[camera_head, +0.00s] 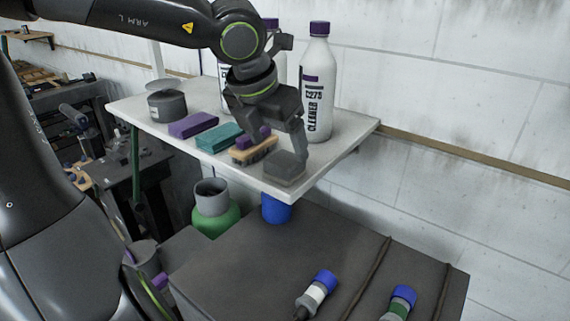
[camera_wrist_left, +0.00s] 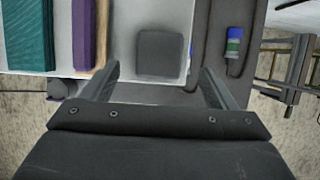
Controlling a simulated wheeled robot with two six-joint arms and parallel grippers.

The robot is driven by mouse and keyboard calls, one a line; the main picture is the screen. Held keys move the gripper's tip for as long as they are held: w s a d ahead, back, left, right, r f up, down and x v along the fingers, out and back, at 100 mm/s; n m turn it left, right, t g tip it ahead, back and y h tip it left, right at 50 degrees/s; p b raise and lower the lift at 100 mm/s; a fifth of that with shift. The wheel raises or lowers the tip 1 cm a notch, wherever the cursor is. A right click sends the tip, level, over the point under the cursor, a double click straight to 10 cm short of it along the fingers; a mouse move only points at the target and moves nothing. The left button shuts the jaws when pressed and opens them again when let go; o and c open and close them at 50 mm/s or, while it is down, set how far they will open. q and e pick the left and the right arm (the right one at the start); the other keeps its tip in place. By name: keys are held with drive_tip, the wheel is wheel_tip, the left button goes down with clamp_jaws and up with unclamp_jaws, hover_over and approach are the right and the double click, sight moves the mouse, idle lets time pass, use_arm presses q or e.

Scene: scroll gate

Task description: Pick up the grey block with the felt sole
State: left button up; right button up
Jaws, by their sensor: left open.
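The grey block (camera_head: 284,170) lies on the white shelf (camera_head: 330,158) near its front right corner. In the left wrist view the block (camera_wrist_left: 162,53) shows from above as a dark grey rounded square. Its underside is hidden, so I cannot see the felt sole. My left gripper (camera_head: 284,148) points down just over the block. In the left wrist view my left gripper (camera_wrist_left: 160,70) is open, with one finger to each side of the block's line and nothing held. My right gripper is not in view.
Left of the block are a wooden brush (camera_head: 253,153), a teal block (camera_head: 219,136) and a purple block (camera_head: 193,124). A grey round container (camera_head: 167,104) stands further left. A white cleaner bottle (camera_head: 317,85) stands behind. The shelf edge is close to the block.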

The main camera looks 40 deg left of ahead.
sight(285, 158)
use_arm(q)
drive_tip(key=shift+w+f, duration=0.1)
drive_tip(key=shift+f, duration=0.25)
drive_tip(key=shift+p+x, duration=0.5)
drive_tip(key=shift+x, duration=0.3)
drive_tip(key=shift+p+x, duration=0.3)
drive_tip(key=shift+x, duration=1.5)
drive_tip(key=shift+w, duration=0.2)
drive_tip(key=shift+r, duration=0.1)
drive_tip(key=c, duration=1.1)
drive_tip(key=shift+r, duration=0.1)
